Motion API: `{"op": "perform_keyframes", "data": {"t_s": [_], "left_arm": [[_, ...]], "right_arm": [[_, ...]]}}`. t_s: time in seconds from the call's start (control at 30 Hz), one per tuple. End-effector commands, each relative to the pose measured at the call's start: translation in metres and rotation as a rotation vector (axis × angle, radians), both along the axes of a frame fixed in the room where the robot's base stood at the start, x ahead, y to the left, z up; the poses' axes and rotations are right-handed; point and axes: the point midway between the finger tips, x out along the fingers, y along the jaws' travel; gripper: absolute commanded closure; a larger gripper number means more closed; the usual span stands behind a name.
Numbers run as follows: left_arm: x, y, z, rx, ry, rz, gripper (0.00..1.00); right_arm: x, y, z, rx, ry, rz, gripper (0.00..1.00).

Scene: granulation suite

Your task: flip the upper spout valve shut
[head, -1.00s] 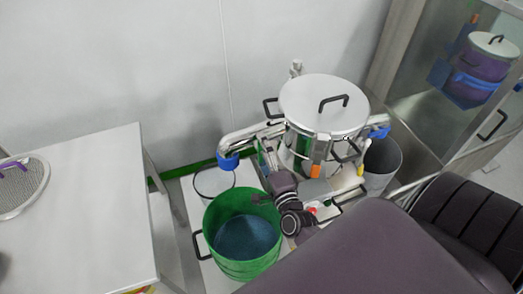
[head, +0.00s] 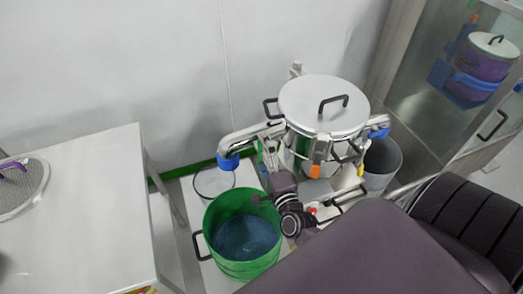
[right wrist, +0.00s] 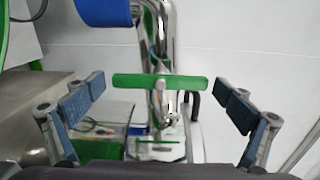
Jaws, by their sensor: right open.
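A steel vessel with a lid (head: 318,100) has a bent metal spout with a blue end collar (head: 228,161) on its left and a second blue-ended spout (head: 379,132) on its right. In the right wrist view a green lever bar (right wrist: 160,81) lies crosswise over a shiny spout pipe (right wrist: 157,40), with a blue collar (right wrist: 103,12) at upper left. My right gripper (right wrist: 160,98) is open, its pads on either side of the lever with gaps at both ends. In the head view my right gripper (head: 270,165) is beside the left spout, partly hidden. My left gripper is out of view.
A green bucket (head: 211,226) stands below and left of my right arm. A clear round container (head: 213,183) sits under the left spout, and a grey bin (head: 384,165) stands right of the vessel. A white table (head: 95,215) is at left; the wall is close behind.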

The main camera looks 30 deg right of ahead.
Motion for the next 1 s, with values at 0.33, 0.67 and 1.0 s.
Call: {"op": "perform_keyframes", "data": {"t_s": [0.33, 0.67, 1.0], "left_arm": [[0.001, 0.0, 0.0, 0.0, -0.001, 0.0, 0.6], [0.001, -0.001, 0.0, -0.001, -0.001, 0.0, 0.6], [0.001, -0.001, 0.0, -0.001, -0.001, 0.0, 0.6]], "right_arm": [[-0.052, 0.013, -0.001, 0.0, 0.004, 0.001, 0.03], [-0.105, 0.025, -0.001, 0.001, 0.003, 0.001, 0.03], [-0.116, 0.028, 0.0, 0.001, 0.0, 0.0, 0.03]]}}
